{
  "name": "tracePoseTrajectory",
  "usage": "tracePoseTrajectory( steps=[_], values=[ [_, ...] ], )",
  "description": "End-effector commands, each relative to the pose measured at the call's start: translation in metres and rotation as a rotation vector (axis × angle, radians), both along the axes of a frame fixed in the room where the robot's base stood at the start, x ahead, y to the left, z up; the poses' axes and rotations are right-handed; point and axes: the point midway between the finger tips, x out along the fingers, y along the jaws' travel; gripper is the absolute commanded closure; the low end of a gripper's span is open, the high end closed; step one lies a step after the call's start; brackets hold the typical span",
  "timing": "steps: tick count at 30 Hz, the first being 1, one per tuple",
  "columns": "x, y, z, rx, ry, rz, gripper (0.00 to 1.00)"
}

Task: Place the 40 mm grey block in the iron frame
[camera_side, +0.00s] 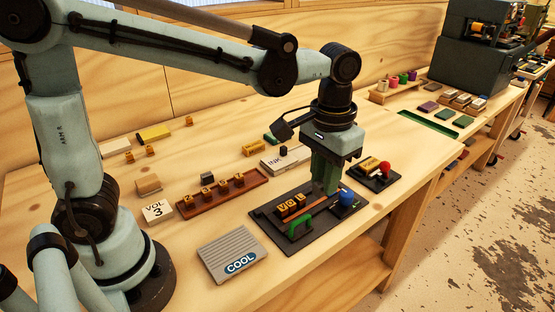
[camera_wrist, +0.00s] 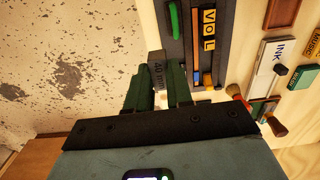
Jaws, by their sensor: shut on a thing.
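My gripper (camera_side: 322,192) points down over the right part of the iron frame (camera_side: 268,224), a flat dark tray on the bench. In the wrist view its green fingers (camera_wrist: 156,88) are shut on the grey block (camera_wrist: 157,70), which is marked "40 mm". The block appears beside or over an edge of the frame (camera_wrist: 188,28); its height above the frame cannot be told. In the side view the fingers hide the block. The frame holds letter blocks (camera_side: 290,205) reading VOL, an orange-brown strip, a green handle (camera_side: 300,228) and a blue knob (camera_side: 347,196).
A red-brown tray (camera_side: 245,184) with letter blocks is behind the frame to the left.

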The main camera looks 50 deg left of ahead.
Motion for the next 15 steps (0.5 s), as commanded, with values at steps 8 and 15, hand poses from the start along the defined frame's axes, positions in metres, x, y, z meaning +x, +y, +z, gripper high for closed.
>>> tracePoseTrajectory(
  steps=[8,15],
  values=[
    [0.022,0.026,-0.026,0.0,0.0,0.009,1.0],
    [0.05,0.066,-0.055,0.0,0.0,0.007,1.0]
  ],
)
